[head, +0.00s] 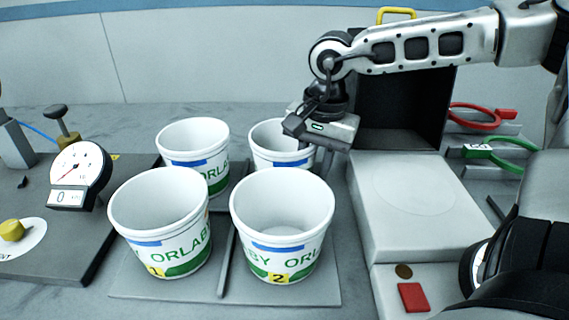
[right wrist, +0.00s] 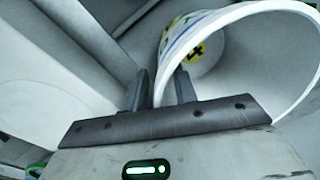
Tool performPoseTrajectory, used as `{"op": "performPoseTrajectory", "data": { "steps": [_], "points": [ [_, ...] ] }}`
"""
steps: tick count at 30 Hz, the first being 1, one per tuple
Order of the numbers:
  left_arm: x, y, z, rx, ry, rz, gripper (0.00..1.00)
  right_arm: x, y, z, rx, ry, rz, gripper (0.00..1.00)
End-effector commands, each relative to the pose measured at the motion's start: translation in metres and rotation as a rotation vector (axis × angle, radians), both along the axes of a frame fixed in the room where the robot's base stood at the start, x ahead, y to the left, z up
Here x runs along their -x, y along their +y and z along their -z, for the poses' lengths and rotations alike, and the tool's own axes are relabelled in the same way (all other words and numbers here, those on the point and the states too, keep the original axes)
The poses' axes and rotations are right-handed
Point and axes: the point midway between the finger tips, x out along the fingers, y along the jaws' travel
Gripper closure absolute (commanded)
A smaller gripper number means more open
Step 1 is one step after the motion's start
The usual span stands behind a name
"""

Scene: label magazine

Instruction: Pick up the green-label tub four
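Tub four (head: 284,157) is a white tub at the back right of the group in the head view. Its near side is partly hidden by tub two. It also shows in the right wrist view (right wrist: 235,45), where a yellow tag with a 4 is visible. My right gripper (head: 318,158) is at the tub's right rim, coming from above. In the right wrist view my gripper's two fingers (right wrist: 162,84) stand apart, with the tub's edge close to or between them. I cannot tell whether they touch it. My left gripper is not in view.
Tub one (head: 158,228), tub two (head: 283,232) and a third similar tub (head: 193,150) stand on a grey divided tray (head: 170,288). A dial gauge (head: 80,170) is at the left. A grey scale-like block (head: 412,200) and red and green-handled tools (head: 505,150) are at the right.

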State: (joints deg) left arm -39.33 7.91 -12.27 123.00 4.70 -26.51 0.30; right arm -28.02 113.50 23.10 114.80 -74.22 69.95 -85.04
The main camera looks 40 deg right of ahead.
Motion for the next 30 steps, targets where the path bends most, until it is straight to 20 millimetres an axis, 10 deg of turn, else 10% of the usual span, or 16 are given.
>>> {"op": "performPoseTrajectory", "data": {
  "steps": [3,6,19,30],
  "points": [
    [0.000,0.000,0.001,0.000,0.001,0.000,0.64,0.000,0.000,0.000,0.000,0.000,0.000,0.75],
    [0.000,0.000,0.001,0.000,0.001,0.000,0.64,0.000,0.000,0.000,0.000,0.000,0.001,1.00],
    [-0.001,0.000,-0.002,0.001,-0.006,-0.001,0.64,-0.001,0.000,-0.007,0.001,-0.002,0.001,1.00],
    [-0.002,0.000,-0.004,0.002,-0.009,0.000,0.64,-0.001,0.000,-0.077,0.001,-0.004,0.001,1.00]
  ]
}}
